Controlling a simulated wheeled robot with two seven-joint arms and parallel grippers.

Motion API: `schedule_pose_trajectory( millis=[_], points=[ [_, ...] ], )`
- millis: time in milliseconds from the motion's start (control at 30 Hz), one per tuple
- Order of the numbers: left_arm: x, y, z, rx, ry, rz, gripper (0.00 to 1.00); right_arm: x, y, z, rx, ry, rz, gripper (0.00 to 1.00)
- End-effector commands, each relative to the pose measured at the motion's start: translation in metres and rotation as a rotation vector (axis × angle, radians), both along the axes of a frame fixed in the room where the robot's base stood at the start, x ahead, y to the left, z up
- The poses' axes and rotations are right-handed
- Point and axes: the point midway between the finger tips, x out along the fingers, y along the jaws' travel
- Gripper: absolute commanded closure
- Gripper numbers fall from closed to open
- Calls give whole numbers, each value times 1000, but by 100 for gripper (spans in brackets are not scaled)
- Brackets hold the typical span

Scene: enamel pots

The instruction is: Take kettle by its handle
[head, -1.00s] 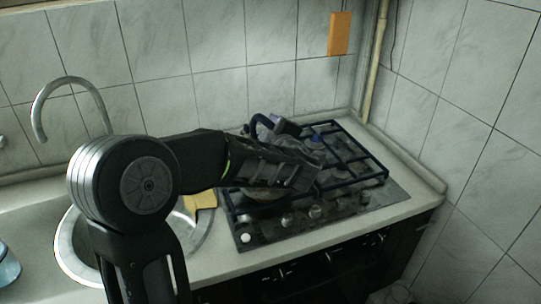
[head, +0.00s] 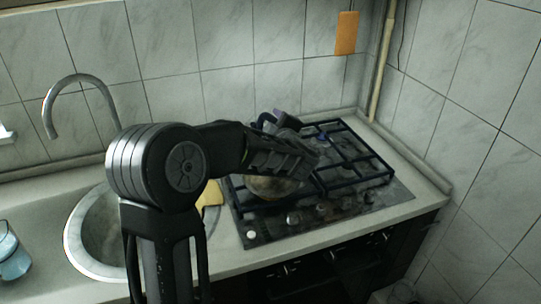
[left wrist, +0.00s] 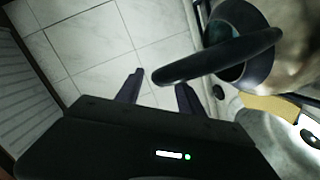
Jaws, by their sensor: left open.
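The kettle (head: 272,188) stands on the left part of the hob, mostly hidden behind my left arm. Its dark looped handle (head: 263,121) rises above the arm. In the left wrist view the handle (left wrist: 225,55) is a dark curved bar, with the pale kettle body (left wrist: 296,50) at the right edge. My left gripper (head: 277,117) is at the handle, partly hidden by my arm. In the wrist view, the fingers of the left gripper (left wrist: 161,88) are apart, and the handle's near end shows close to the gap between them. I cannot tell whether they touch it. My right gripper is not in view.
The gas hob (head: 400,190) has raised black grates (head: 372,177). A round sink (head: 80,262) with a curved tap (head: 72,80) is at the left, with a glass jar (head: 12,258) at the edge. Tiled walls (head: 210,50) close off the back and right.

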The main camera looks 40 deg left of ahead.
Motion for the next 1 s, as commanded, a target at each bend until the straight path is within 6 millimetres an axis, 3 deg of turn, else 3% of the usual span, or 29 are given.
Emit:
schedule_pose_trajectory(
  millis=[67,233,833,1000],
  points=[
    [8,10,-1,0,5,2,55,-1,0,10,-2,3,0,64],
    [20,23,-6,0,2,1,55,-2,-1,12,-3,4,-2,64],
    [21,23,-7,-1,0,-1,55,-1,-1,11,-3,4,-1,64],
    [21,23,-7,-1,0,-1,67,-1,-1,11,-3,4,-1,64]
  ],
)
